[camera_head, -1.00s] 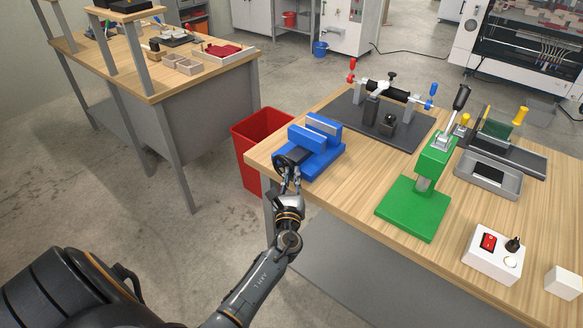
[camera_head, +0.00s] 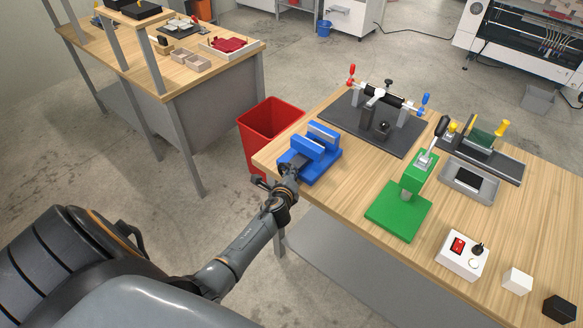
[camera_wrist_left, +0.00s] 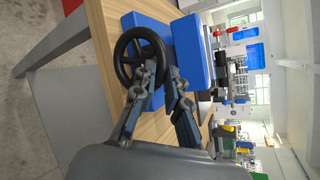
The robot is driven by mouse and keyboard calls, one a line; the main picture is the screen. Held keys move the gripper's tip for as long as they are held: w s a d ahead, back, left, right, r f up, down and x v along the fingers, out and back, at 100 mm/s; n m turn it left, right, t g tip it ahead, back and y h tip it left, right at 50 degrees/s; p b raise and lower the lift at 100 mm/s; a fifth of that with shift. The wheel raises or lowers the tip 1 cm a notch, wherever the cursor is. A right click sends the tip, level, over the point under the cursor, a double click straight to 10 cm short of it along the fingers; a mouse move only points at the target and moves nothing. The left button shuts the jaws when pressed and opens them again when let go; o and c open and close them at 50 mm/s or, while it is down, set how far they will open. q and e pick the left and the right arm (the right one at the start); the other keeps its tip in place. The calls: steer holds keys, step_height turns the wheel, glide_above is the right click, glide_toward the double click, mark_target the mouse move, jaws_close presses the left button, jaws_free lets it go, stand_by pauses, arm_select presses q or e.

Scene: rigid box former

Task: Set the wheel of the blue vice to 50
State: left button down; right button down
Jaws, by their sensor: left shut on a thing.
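The blue vice (camera_head: 322,163) stands at the left corner of the wooden workbench, its two blue jaws apart. Its black spoked wheel (camera_wrist_left: 126,66) faces the bench's near edge. It shows in the left wrist view beside the blue vice body (camera_wrist_left: 190,50). My left gripper (camera_head: 286,174) is at the wheel, in front of the vice. In the left wrist view its fingers (camera_wrist_left: 160,76) are shut on the right part of the wheel's rim. In the head view the gripper hides most of the wheel. No scale or number is readable. My right gripper is not in view.
A green press (camera_head: 398,212) stands right of the vice, and a dark plate with a clamp fixture (camera_head: 345,125) lies behind it. A white switch box (camera_head: 462,256) is further right. A red bin (camera_head: 268,130) stands on the floor beyond the bench's left end.

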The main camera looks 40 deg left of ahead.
arm_select(q)
steer(key=shift+h+p, duration=0.3)
steer(key=shift+p, duration=0.05)
steer(key=shift+n, duration=0.3)
steer(key=c, duration=1.4)
jaws_free()
steer(key=shift+o, duration=0.2)
steer(key=shift+r, duration=0.1)
steer(key=v, duration=1.2)
steer(key=shift+w, duration=0.1)
